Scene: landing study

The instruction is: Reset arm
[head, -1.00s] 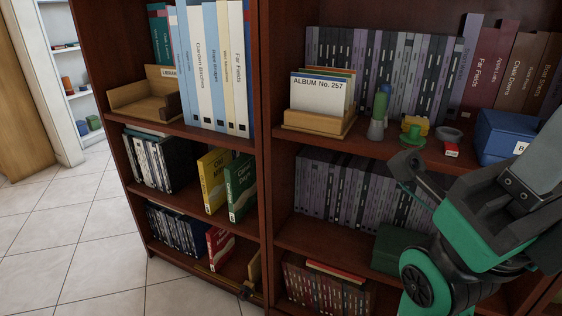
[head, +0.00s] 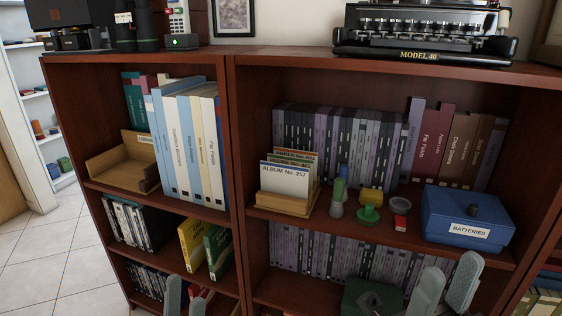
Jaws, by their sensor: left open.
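The tips of my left gripper (head: 185,299) show at the bottom edge, left of centre, in front of the lower left shelves. Its two grey fingers stand apart with nothing visible between them. The tips of my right gripper (head: 446,287) show at the bottom right, in front of the lower shelf of the right bookcase. Its two grey fingers point up with a gap between them, and I see nothing held. The rest of both arms is below the picture.
A dark green box (head: 371,297) sits below. A typewriter (head: 425,33) stands on top. Open floor (head: 60,260) lies left.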

